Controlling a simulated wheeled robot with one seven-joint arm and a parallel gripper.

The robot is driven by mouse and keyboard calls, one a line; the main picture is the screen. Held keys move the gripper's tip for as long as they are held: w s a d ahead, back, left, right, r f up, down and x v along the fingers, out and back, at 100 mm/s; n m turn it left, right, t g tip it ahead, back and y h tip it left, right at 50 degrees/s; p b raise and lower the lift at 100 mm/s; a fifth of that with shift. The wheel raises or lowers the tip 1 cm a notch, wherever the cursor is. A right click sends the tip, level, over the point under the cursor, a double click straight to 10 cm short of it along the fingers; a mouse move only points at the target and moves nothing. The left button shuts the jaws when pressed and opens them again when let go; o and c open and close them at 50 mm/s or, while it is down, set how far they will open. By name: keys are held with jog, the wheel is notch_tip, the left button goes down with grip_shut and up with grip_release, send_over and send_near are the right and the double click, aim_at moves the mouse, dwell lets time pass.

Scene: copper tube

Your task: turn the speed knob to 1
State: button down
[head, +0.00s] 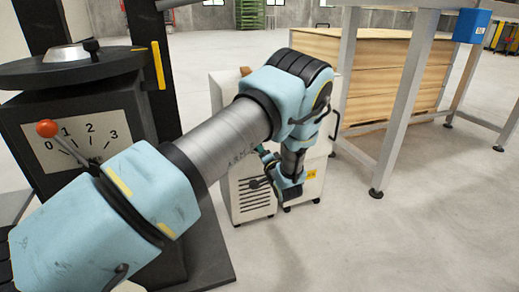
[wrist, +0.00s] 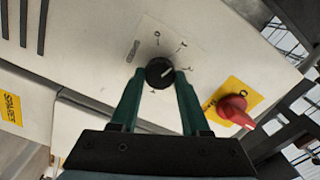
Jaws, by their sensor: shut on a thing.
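A round black knob (wrist: 159,73) sits on the pale front panel of a cabinet in the wrist view. Small dark marks are printed around it, too small to read surely. A light pointer line on its face slants toward the upper right. My gripper (wrist: 160,76) has its two green fingers shut on the knob, one on each side. In the head view my arm reaches to the white cabinet (head: 248,203); the knob is hidden there behind my arm.
A red rotary switch (wrist: 235,106) on a yellow plate is right of the knob, close to my right finger. A black machine (head: 70,130) with a red-ball lever and a 0-to-3 scale stands at left. Wooden crates (head: 385,75) and table legs are at right; open floor lies in front.

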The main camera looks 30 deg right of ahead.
jog(key=shift+a+f, duration=0.1)
jog(key=shift+f, duration=0.05)
jog(key=shift+c, duration=1.9)
grip_release()
jog(key=s+a+p, duration=0.1)
jog(key=s+p, duration=0.1)
jog(key=s, duration=0.8)
jog(key=shift+s, duration=0.35)
jog(key=shift+s+a, duration=0.1)
